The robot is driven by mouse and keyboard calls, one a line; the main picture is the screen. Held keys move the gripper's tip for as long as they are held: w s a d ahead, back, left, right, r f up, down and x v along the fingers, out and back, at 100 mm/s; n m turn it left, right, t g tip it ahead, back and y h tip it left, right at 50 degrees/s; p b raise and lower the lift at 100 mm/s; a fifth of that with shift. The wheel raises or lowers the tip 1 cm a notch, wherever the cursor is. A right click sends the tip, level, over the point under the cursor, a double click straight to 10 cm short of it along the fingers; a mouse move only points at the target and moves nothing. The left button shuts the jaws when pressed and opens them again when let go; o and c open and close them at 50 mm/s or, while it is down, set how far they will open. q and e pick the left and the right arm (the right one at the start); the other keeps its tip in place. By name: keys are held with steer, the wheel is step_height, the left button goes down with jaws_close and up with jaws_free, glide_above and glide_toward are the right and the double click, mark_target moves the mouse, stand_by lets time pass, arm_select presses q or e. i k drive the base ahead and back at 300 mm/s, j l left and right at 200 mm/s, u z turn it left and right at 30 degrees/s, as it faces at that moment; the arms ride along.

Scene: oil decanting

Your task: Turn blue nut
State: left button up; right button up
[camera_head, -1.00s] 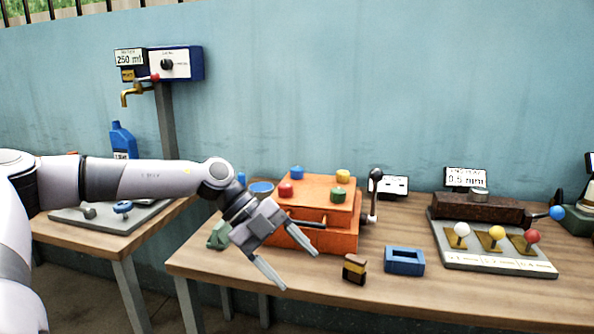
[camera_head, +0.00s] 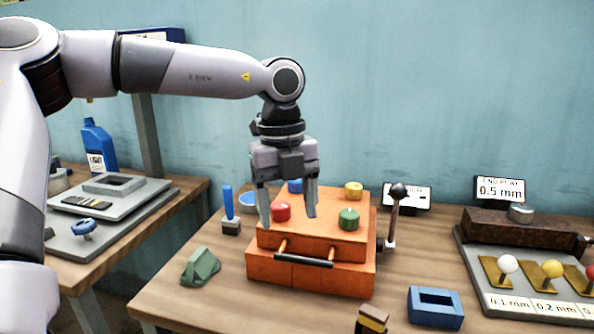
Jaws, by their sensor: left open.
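The blue nut (camera_head: 295,186) sits at the back left of the orange box's top (camera_head: 328,218). A red nut (camera_head: 281,212), a green nut (camera_head: 349,219) and a yellow nut (camera_head: 353,190) sit at the other corners. My right gripper is not in view.
A black-knobbed lever (camera_head: 396,205) stands right of the box. A blue frame (camera_head: 436,307) and a green block (camera_head: 200,267) lie on the wooden table. A blue upright piece (camera_head: 228,204) stands left of the box. A panel with colored knobs (camera_head: 530,302) is at right.

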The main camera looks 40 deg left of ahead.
mark_target(295, 187)
steer(key=i+j, duration=0.65)
steer(key=j, duration=0.15)
